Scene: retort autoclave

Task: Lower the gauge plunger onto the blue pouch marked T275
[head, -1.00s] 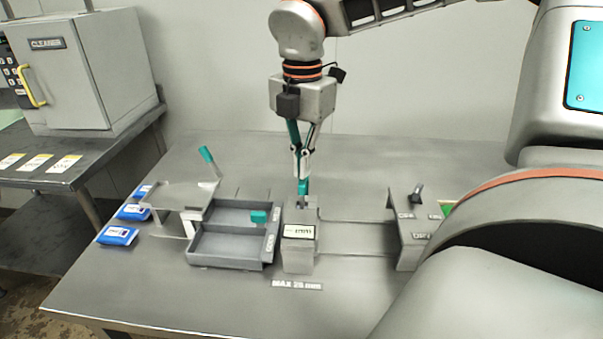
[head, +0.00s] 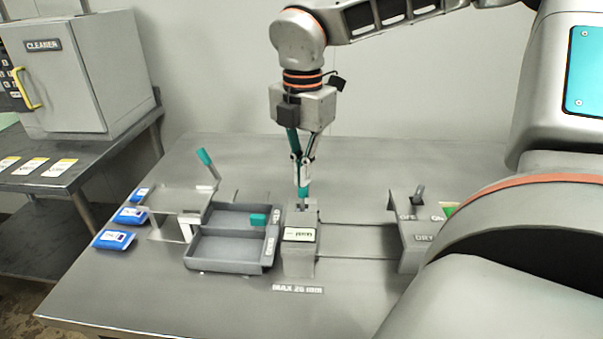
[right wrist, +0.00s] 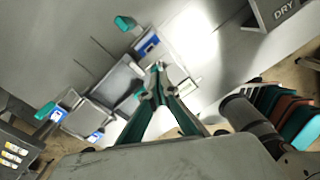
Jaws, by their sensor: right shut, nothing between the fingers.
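The grey gauge block (head: 300,262) stands mid-table, with a white display on its front that I cannot read clearly. My right gripper (head: 303,194) is shut and empty, pointing down just above the top of the gauge block; I cannot tell whether its tips touch it. Three other blue pouches (head: 115,239) lie at the table's left edge. The pouch marks are too small to read. My left gripper is out of view.
A two-part grey tray (head: 228,267) with a teal handle sits left of the gauge. A low stand (head: 175,198) with a teal lever is further left. A box marked DRY (head: 415,240) stands to the right. The cleaner cabinet (head: 60,80) is at the far left.

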